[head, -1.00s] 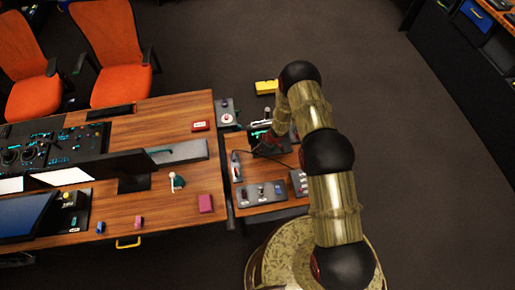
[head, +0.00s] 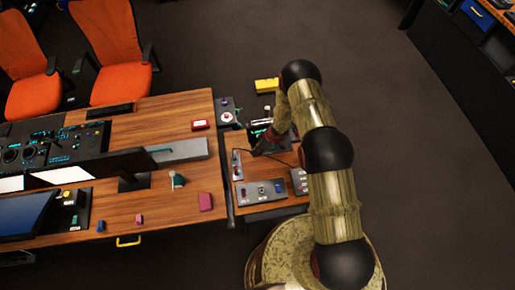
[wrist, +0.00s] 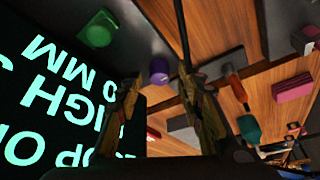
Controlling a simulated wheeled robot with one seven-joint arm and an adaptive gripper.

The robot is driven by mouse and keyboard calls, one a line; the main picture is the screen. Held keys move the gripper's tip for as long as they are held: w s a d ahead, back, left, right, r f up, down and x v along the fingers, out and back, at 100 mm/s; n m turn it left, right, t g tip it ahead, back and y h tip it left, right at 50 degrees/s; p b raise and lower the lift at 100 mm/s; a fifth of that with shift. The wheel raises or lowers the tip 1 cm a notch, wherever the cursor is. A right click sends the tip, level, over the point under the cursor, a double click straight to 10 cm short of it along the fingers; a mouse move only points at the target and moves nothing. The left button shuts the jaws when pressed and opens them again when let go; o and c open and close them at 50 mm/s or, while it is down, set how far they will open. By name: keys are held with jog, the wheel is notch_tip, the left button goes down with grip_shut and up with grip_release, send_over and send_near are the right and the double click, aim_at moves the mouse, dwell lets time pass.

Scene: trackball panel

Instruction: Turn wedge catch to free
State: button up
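My gripper (head: 268,143) is low over the small side desk in the head view, partly hidden by my arm. In the wrist view my gripper (wrist: 160,88) has its two fingers apart, with nothing clearly held between them. A purple knob (wrist: 158,70) shows near the gap between the fingertips, and a green block-like control (wrist: 98,28) is at upper left. A dark display with bright cyan lettering (wrist: 45,100) fills the left of the wrist view. I cannot tell which control is the wedge catch, or how it is turned.
A grey control panel (head: 262,192) lies on the wooden side desk (head: 240,142). A dark cable or rod (wrist: 182,40) crosses close to the fingers. Orange-and-green handled tools (wrist: 248,128) and a pink block (wrist: 292,88) show at right. Open floor lies right of the desk.

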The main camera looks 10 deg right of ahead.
jog(key=shift+d+r, duration=0.15)
jog(key=shift+r, duration=0.4)
jog(key=v, duration=1.1)
jog(key=shift+s+f, duration=0.1)
jog(key=shift+f, duration=0.05)
